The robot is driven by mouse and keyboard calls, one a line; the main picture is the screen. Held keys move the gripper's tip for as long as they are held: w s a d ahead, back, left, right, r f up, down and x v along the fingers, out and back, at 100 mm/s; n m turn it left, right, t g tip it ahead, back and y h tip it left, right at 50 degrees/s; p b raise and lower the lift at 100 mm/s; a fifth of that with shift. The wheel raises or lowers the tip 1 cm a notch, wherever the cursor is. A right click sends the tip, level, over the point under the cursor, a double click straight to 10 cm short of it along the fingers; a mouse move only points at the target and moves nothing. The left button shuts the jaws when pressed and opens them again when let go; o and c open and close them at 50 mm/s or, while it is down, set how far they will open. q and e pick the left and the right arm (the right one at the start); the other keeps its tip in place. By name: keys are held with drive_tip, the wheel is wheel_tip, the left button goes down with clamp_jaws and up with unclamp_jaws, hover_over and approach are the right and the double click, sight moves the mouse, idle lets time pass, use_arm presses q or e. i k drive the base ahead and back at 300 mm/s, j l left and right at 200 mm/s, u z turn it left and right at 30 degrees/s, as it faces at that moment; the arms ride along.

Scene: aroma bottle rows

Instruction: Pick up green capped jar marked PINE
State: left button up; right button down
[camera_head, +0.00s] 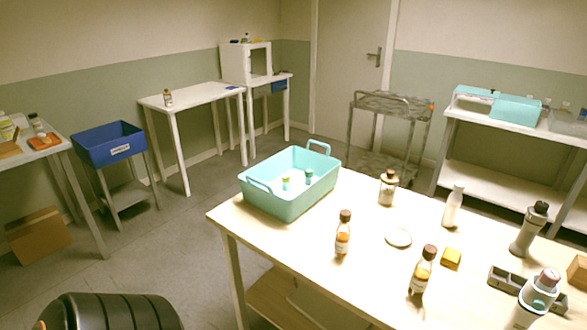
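A teal basket (265,200) stands on the pale table. It holds a small jar (286,185) with a yellow-green top and another small jar (308,177) with a blue-green cap. Both are partly hidden by the basket wall. A jar with a greenish label (6,131) stands on the table at the far left, cut by the picture edge. The labels are too small to read, so I cannot tell which jar is marked PINE. Neither gripper shows in the head view.
A blue bin (108,148) stands left. Floor between the tables is clear.

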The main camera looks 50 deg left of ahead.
sight(309, 174)
drive_tip(key=u, duration=1.55)
drive_tip(key=i+j+u, duration=0.75)
drive_tip(key=i, duration=0.25)
drive_tip(key=i+j+u, duration=0.15)
drive_tip(key=i+u, duration=0.3)
drive_tip(key=i, duration=0.8)
drive_tip(key=i+z, duration=0.35)
drive_tip(key=i+j+z, duration=0.15)
drive_tip(key=z, duration=0.2)
drive_tip(key=i+j+z, duration=0.2)
drive_tip(key=z, duration=0.15)
drive_tip(key=i+j+z, duration=0.15)
drive_tip(key=z, duration=0.25)
drive_tip(key=i+j+z, duration=0.1)
drive_tip(key=z, duration=0.35)
drive_tip(key=i+j+z, duration=0.1)
drive_tip(key=j+z, duration=0.3)
drive_tip(key=l, duration=0.1)
